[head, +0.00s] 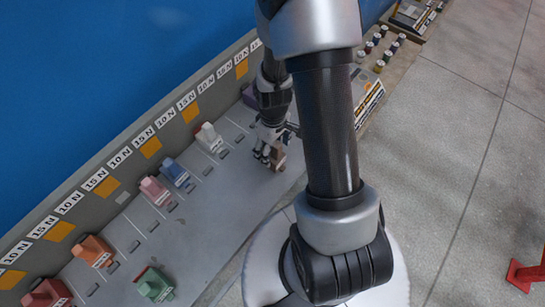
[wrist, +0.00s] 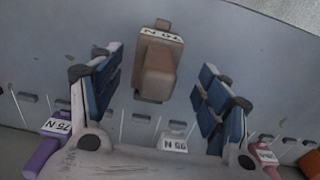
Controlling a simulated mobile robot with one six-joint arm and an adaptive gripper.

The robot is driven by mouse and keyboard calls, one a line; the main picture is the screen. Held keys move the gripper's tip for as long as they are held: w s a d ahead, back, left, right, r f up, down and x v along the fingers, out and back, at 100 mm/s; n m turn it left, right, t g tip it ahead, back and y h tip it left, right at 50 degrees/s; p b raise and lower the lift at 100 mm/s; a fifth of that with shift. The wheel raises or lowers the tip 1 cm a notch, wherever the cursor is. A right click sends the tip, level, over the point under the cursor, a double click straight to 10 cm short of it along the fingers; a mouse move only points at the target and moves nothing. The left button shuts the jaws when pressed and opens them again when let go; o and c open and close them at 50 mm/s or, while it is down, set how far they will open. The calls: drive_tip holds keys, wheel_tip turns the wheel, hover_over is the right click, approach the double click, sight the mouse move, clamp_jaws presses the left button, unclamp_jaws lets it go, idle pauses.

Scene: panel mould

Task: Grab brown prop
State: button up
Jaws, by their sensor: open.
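The brown prop (head: 278,158) stands on the grey panel near its right edge, partly hidden by my gripper in the head view. In the wrist view the brown prop (wrist: 156,75) is a blocky piece with a white label on its far end. My gripper (head: 268,152) is open beside the prop in the head view. In the wrist view its blue-padded fingers (wrist: 160,72) stand on either side of the prop, with a gap to it on both sides. I cannot tell how far above the panel the fingertips are.
A white prop (head: 208,138), a blue one (head: 174,172), a pink one (head: 154,191) and several others stand along the panel. A purple prop (wrist: 42,157) shows at the wrist view's lower left.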

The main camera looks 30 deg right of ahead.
sight(274, 155)
drive_tip(key=f+b, duration=0.1)
drive_tip(key=f, duration=0.1)
drive_tip(key=f+b, duration=0.1)
drive_tip(key=f, duration=0.2)
drive_tip(key=shift+w+d+f, duration=0.1)
drive_tip(key=shift+d+f, duration=0.1)
drive_tip(key=shift+c, duration=0.4)
drive_tip(key=c, duration=1.3)
